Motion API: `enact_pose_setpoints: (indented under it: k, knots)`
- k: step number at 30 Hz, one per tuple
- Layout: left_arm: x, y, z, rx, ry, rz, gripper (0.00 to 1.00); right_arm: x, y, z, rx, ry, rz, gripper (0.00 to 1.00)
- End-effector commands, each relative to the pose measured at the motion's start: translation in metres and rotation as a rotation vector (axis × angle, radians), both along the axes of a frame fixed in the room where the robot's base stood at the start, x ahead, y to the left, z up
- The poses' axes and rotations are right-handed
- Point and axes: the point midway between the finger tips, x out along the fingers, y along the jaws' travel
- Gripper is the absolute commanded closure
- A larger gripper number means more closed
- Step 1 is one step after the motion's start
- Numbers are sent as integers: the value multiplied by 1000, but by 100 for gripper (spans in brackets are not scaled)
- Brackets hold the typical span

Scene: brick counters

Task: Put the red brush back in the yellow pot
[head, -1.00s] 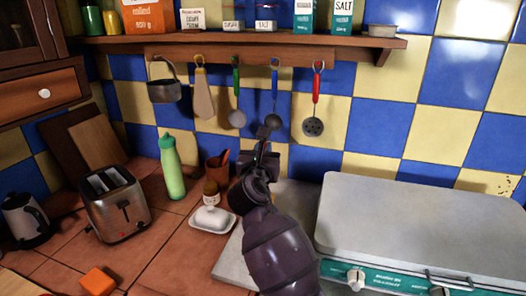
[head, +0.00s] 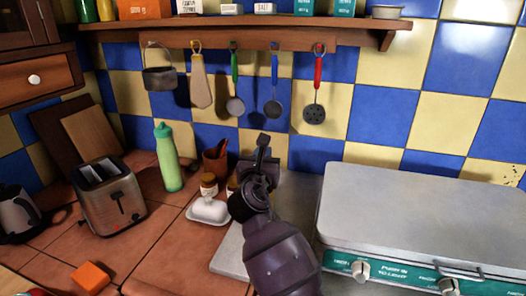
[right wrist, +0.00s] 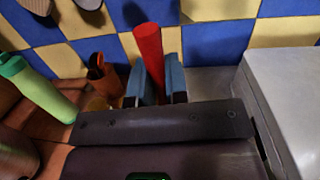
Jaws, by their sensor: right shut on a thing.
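My right gripper (head: 260,160) is raised over the counter near the back wall, between the egg-shaped jars and the grey slab. In the right wrist view its blue fingers (right wrist: 156,66) are shut on a red cylindrical thing, the red brush (right wrist: 149,48), which stands nearly upright between them. In the head view the brush is hidden by my gripper and arm. I cannot clearly make out a yellow pot. A yellowish thing (head: 231,187) shows partly behind my gripper. A reddish-brown pot with utensils (head: 215,163) stands left of my gripper. My left gripper is not in view.
A white butter dish (head: 208,211) and a brown-lidded jar (head: 208,184) stand close left. A green bottle (head: 167,158) and a toaster (head: 108,197) are further left. A grey-lidded stove (head: 420,215) is at right. Utensils including a red skimmer (head: 314,112) hang above.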

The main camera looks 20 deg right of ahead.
Motion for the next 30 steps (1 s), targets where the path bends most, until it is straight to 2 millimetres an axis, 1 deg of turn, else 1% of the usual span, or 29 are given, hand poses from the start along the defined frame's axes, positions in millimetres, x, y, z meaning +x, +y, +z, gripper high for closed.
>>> enact_pose_setpoints:
  k: [1,12,18,24,30]
  knots:
    - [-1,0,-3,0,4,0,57,0,0,-6,-1,2,0,100]
    - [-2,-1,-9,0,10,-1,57,0,0,-30,-1,2,1,100]
    - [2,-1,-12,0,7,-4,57,0,0,-42,-3,1,0,100]
    - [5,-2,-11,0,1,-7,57,0,0,-50,-1,1,1,100]
    - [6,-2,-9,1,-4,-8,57,0,0,-53,-1,0,0,100]
